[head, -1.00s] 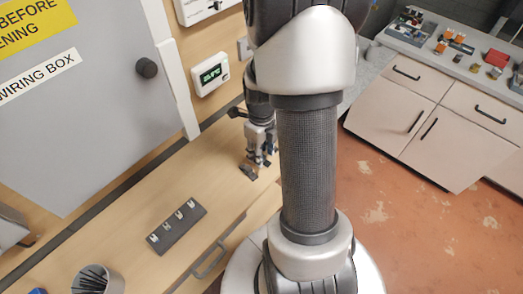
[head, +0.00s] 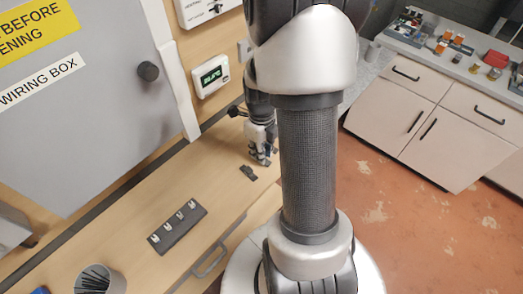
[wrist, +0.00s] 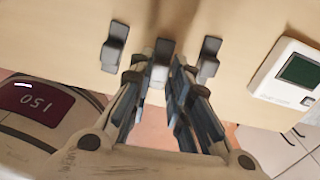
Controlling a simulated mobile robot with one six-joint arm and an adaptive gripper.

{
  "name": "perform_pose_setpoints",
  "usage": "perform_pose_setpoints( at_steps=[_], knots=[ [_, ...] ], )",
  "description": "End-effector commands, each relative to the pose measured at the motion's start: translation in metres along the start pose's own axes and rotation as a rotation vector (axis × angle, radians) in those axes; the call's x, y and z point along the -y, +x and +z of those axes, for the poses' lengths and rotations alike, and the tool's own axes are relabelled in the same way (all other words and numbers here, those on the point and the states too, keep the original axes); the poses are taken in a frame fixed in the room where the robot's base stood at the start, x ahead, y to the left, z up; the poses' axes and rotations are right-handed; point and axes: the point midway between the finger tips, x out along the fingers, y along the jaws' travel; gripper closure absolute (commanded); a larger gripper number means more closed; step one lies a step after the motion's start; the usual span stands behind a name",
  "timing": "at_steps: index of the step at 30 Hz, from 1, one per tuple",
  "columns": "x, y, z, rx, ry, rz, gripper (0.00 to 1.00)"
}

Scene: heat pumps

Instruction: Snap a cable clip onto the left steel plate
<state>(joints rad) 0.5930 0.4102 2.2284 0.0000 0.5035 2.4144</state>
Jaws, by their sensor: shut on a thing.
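My gripper (head: 263,158) is above the wooden worktop, partly behind my arm in the head view.
A dark strip (head: 181,231) with several small pale pieces lies on the worktop (head: 120,220). A grey cup (head: 97,280) stands at the front left. The wiring box (head: 80,100) and a thermostat (head: 210,76) are behind. The thermostat also shows in the wrist view (wrist: 292,75).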

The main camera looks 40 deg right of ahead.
Motion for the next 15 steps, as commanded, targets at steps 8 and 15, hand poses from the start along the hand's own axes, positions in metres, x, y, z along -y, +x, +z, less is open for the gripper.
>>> perform_pose_setpoints(
  at_steps=[8,15],
  knots=[
    [0.000,-0.020,0.000,0.000,0.000,0.000,1.00],
    [0.000,-0.035,0.000,0.001,0.000,-0.001,1.00]
  ],
)
